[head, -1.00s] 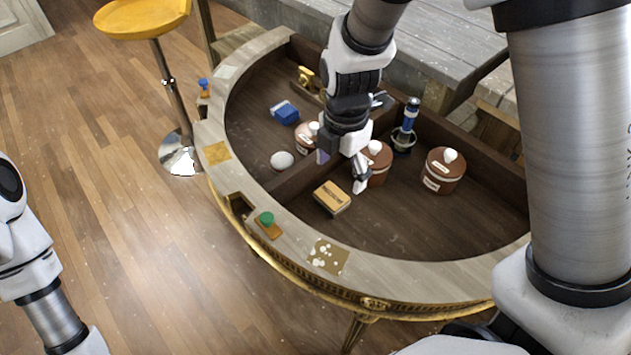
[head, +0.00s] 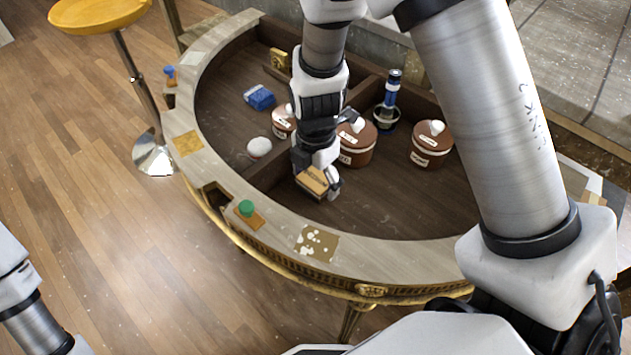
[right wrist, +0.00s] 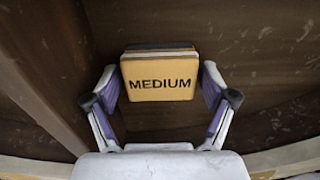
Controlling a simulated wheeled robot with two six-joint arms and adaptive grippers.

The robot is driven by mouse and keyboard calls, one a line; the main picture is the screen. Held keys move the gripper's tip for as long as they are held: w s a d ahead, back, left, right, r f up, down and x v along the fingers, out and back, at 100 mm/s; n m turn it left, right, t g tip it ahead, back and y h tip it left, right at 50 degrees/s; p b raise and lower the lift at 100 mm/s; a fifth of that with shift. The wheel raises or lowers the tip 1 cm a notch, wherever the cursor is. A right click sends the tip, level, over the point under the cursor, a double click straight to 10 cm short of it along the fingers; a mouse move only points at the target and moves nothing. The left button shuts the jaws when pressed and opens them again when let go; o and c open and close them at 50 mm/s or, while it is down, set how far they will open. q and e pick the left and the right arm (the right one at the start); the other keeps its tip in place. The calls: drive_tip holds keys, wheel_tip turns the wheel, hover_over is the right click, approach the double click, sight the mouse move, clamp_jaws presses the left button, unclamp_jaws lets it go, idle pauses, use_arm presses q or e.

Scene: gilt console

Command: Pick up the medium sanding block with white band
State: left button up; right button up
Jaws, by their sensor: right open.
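The medium sanding block (head: 313,181) is tan-orange on top, with a white band and a dark layer at its far side. It lies in the tray-like well of the console. In the right wrist view the block (right wrist: 160,78) shows the word MEDIUM and sits between the finger pads. My right gripper (head: 316,178) is open around the block in the head view. In the right wrist view its fingers (right wrist: 162,100) stand to the left and right of the block, with gaps on both sides. My left gripper is out of view.
Brown lidded pots (head: 355,143), (head: 431,144) stand behind and right of the block. A divider runs left of it. A blue block (head: 259,97), a white ball (head: 259,147) and a blue-handled brush (head: 389,97) are farther off. The raised rim (head: 375,252) curves in front. The well is clear to the right.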

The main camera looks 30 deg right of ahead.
sight(315, 178)
drive_tip(key=c, duration=0.9)
wheel_tip(315, 178, up, 10)
drive_tip(key=shift+r+p, duration=0.1)
drive_tip(key=shift+p, duration=0.65)
drive_tip(key=o, duration=0.6)
drive_tip(key=shift+c, duration=0.2)
drive_tip(key=c, duration=0.5)
